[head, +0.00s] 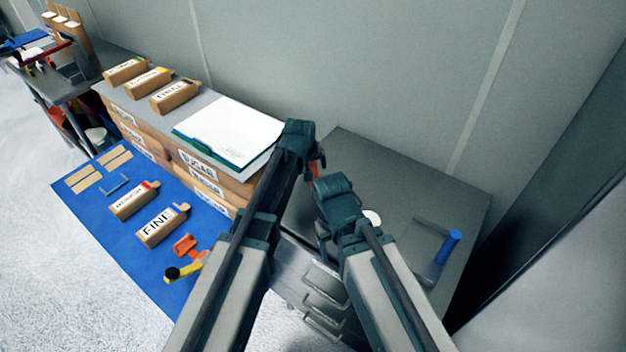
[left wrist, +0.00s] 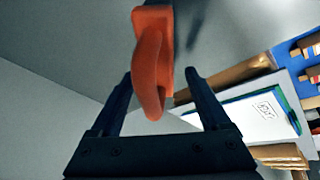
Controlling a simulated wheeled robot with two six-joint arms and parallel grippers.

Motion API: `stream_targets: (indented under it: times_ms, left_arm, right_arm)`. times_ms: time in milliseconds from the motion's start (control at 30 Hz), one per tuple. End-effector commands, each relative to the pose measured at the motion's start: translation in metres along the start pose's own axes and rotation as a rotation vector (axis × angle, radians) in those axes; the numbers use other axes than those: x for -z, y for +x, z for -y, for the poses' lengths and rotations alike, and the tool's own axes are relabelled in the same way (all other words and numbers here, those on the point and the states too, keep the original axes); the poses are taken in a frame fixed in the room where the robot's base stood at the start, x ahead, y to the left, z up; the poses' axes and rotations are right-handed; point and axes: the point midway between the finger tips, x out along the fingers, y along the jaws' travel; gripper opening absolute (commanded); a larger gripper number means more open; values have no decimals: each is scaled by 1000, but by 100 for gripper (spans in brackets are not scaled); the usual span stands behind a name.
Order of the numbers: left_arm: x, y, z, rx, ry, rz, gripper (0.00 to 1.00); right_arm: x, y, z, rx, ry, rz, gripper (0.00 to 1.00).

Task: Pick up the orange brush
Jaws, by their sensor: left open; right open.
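An orange object that looks like the brush (left wrist: 152,50) shows large in the left wrist view, its rounded handle reaching down between the fingers of my left gripper (left wrist: 158,76). The fingers stand apart on either side, with a visible gap. In the head view a small piece of orange (head: 314,168) shows beside my left wrist, above the grey cabinet top; the rest is hidden by my arms. My right gripper (head: 324,242) is open and points down over the cabinet's near left part, close to my left arm. Its fingertips are mostly hidden.
The grey cabinet (head: 455,200) carries a blue cylinder (head: 448,246) and a white round thing (head: 372,217). A blue mat (head: 120,205) holds labelled boxes, another orange item (head: 187,245) and a yellow tool (head: 183,272). A wall stands behind.

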Motion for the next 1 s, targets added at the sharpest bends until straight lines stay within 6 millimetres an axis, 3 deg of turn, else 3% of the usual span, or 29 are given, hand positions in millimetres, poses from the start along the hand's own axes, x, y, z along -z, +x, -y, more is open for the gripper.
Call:
stream_targets:
  times_ms: [267, 700, 1000]
  left_arm:
    - [0, 3, 0, 0, 0, 0, 78]
    - [0, 3, 0, 0, 0, 0, 0]
    - [0, 3, 0, 0, 0, 0, 0]
  right_arm:
    - [0, 3, 0, 0, 0, 0, 72]
    - [0, 3, 0, 0, 0, 0, 72]
    - [0, 3, 0, 0, 0, 0, 72]
